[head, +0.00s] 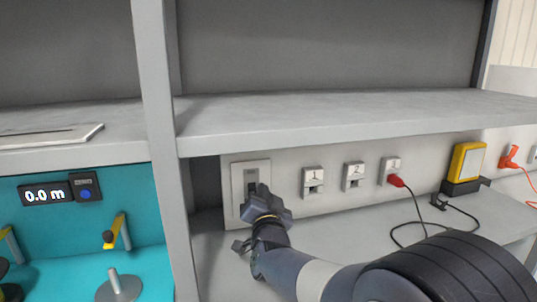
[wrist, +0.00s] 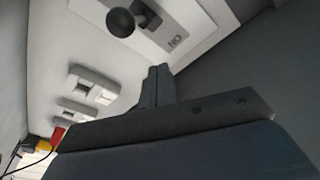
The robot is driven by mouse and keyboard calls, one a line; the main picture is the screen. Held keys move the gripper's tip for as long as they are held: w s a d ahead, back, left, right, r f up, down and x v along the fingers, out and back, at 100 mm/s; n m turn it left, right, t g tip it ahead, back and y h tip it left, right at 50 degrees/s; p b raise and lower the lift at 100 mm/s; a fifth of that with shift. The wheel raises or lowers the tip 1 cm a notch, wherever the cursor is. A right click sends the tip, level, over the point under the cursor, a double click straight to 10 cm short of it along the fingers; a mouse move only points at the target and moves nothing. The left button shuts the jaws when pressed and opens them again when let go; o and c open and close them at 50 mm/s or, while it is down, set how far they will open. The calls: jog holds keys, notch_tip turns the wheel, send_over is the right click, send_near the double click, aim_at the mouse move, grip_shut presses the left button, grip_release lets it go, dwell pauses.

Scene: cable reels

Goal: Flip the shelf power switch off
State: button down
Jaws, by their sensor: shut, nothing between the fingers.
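The shelf power switch is a light grey plate (head: 238,178) on the back panel under the shelf. In the wrist view the plate (wrist: 185,22) carries a dark lever with a round black knob (wrist: 120,22) and an "ON" label (wrist: 175,42). My gripper (head: 259,192) is in front of the plate's lower part and hides much of the lever in the head view. Its fingers (wrist: 158,72) are shut together and empty. In the wrist view they appear apart from the knob, close to the plate's label end.
Numbered sockets (head: 313,181) line the panel to the right; a red plug (head: 396,181) sits by one of them, its black cable on the lower shelf. A yellow device (head: 467,160) stands farther right. A grey post (head: 160,120) and shelf edge (head: 350,125) bound the bay.

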notch_tip(320, 180, up, 4)
jog(key=w+d+p, duration=0.2)
jog(key=p, duration=0.1)
jog(key=s+g+b, duration=0.1)
jog(key=s, duration=0.8)
jog(key=shift+s+a+f, duration=0.3)
jog(key=shift+s+a, duration=0.05)
jog(key=shift+a, duration=0.1)
